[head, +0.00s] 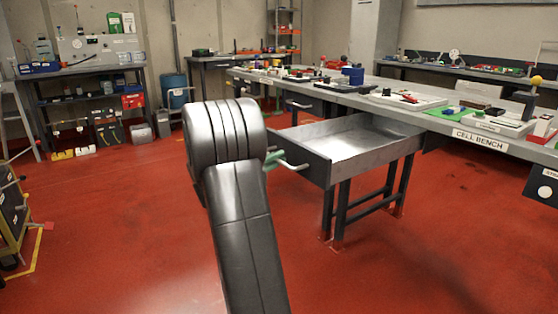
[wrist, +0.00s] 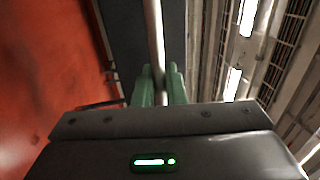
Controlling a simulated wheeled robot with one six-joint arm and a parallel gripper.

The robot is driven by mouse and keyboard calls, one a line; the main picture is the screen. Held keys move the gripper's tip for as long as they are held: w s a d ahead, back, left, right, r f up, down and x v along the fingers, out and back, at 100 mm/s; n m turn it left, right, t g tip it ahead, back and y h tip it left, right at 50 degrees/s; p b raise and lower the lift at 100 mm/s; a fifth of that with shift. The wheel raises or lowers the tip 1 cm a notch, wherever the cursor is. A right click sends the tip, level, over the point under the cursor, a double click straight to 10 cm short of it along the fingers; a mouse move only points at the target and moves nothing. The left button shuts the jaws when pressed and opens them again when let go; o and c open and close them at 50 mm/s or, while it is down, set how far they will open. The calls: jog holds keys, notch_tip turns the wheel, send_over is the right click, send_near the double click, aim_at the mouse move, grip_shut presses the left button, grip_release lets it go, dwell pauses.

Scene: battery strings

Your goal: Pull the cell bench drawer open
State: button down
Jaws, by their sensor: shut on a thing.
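The cell bench (head: 425,110) stands at the right in the head view, with a "CELL BENCH" label on its front edge. Its drawer (head: 322,160) is pulled well out and its bare metal inside shows, with nothing in it. The drawer's bar handle (head: 294,165) is on the dark front. My gripper (head: 274,158) has green fingers and is at the handle, partly hidden by my arm. In the wrist view, the green fingers (wrist: 160,88) are shut around the pale bar of the handle (wrist: 156,40), in front of the dark drawer front (wrist: 132,40).
The bench top carries several trays, tools and parts. A second handled drawer (head: 298,105) is shut further along. A yellow-edged cart (head: 14,215) stands at the left. A shelf bench (head: 88,100) and a blue barrel (head: 175,90) are at the back. The red floor around the drawer is clear.

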jog(key=c, duration=1.6)
grip_release()
jog(key=shift+c, duration=0.2)
jog(key=p+v, duration=0.2)
jog(key=v, duration=1.1)
jog(key=shift+s+a+p, duration=0.25)
jog(key=shift+a+p, duration=0.05)
jog(key=shift+p, duration=0.1)
jog(key=shift+f, duration=0.15)
jog(key=b+x, duration=0.3)
jog(key=x, duration=1.1)
jog(key=shift+d, duration=0.1)
jog(key=shift+w+d, duration=0.35)
jog(key=shift+w, duration=0.05)
